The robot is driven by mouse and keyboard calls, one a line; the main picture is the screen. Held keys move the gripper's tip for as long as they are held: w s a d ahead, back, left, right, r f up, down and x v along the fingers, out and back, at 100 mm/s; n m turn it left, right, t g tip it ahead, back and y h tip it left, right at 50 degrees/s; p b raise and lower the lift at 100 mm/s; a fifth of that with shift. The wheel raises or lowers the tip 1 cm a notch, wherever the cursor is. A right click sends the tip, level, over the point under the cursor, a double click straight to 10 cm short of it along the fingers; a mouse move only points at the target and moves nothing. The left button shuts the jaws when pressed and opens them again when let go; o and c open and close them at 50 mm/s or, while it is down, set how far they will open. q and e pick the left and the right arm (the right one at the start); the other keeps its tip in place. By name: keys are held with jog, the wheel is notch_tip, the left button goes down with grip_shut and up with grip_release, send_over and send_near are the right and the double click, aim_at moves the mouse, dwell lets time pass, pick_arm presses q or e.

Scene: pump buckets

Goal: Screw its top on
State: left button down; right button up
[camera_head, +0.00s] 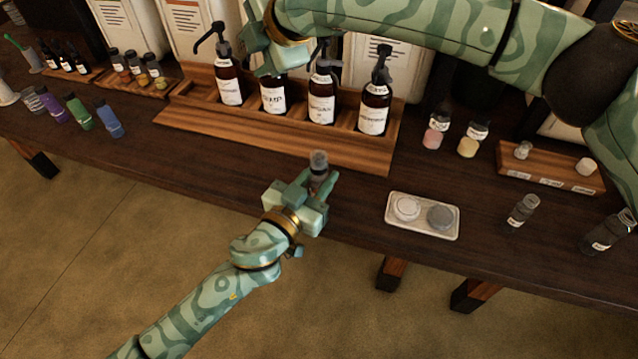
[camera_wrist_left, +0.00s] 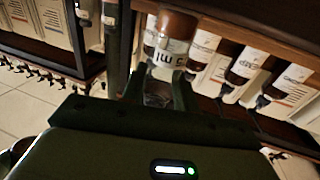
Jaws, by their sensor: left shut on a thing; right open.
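My left gripper (camera_head: 318,183) is shut on a small bottle (camera_head: 318,160) above the front of the table. In the head view its upper end looks grey. The left wrist view shows the bottle (camera_wrist_left: 176,42) between the fingers with a white label reading "5 ml" upside down and a brown end. I cannot tell whether a top is on it. My right gripper (camera_head: 266,62) is open at the second pump bottle (camera_head: 273,95) and hides its pump. A white disc (camera_head: 407,209) and a grey disc (camera_head: 440,216) lie in a pale tray (camera_head: 424,234).
A wooden rack (camera_head: 340,150) holds several dark pump bottles. Two small bottles (camera_head: 434,132) (camera_head: 468,145) stand right of it. A wooden block (camera_head: 550,178) carries two small pale pieces. Dark bottles (camera_head: 522,212) (camera_head: 605,232) stand at the right.

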jog(key=s+d+f+g+h, duration=0.3)
jog(key=s+d+f+g, duration=0.1)
jog(key=s+f, duration=0.15)
jog(key=n+g+h, duration=0.2)
jog(key=g+h, duration=0.1)
jog(key=h, duration=0.1)
send_over(319, 154)
jog(key=shift+s+a+f, duration=0.15)
jog(key=shift+a+f, duration=0.15)
jog(key=shift+f, duration=0.1)
jog(key=shift+d+n, duration=0.3)
jog(key=shift+f, duration=4.05)
